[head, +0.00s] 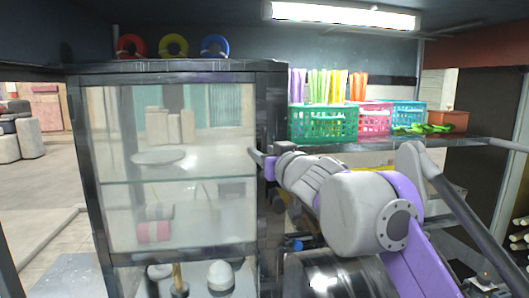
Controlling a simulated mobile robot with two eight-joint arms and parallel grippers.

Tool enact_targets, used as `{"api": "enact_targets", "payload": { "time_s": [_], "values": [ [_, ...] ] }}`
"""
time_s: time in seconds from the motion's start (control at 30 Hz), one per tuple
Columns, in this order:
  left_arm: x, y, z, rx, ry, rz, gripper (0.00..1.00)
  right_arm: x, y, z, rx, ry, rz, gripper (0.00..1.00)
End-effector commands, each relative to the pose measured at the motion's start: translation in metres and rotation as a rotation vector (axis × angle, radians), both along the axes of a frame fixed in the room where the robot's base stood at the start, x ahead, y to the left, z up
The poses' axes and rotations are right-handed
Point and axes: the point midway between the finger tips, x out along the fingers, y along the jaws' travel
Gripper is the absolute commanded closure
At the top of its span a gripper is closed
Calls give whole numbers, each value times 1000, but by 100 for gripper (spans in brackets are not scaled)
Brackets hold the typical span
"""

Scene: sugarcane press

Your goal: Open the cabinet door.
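The cabinet (78,150) stands at the left of the head view, with a dark frame and a large glass front. Its glass door (215,215) looks shut, and a shelf and pale items show through it. My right gripper (262,163) is at the right edge of the cabinet front, around mid-height of the glass. Its arm comes in from the right and hides much of the gripper. I cannot make out a handle, whether the fingers touch the cabinet, or whether they are apart. My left gripper is not in view.
Rings in red (131,46), yellow and blue stand on the cabinet top. A green basket (322,124), a pink basket (375,119) and a blue basket (408,114) sit on a shelf at right. A metal drum-like part (330,278) lies below my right arm. Open floor shows at left.

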Motion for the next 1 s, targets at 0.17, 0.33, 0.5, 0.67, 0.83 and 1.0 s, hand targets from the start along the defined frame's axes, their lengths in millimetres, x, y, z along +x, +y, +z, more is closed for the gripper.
{"api": "enact_targets", "payload": {
  "time_s": [0.17, 0.33, 0.5, 0.67, 0.83, 1.0],
  "values": [
    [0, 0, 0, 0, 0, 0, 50, 0, 0, 0, 0, 0, 0, 86],
    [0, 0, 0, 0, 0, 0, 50, 0, 0, 0, 0, 0, 0, 100],
    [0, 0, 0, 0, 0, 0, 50, 0, 0, 0, 0, 0, 0, 100],
    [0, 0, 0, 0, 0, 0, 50, 0, 0, 0, 0, 0, 0, 100],
    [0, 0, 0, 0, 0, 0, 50, 0, 0, 0, 0, 0, 0, 100],
    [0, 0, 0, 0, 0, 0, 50, 0, 0, 0, 0, 0, 0, 100]
  ]
}}
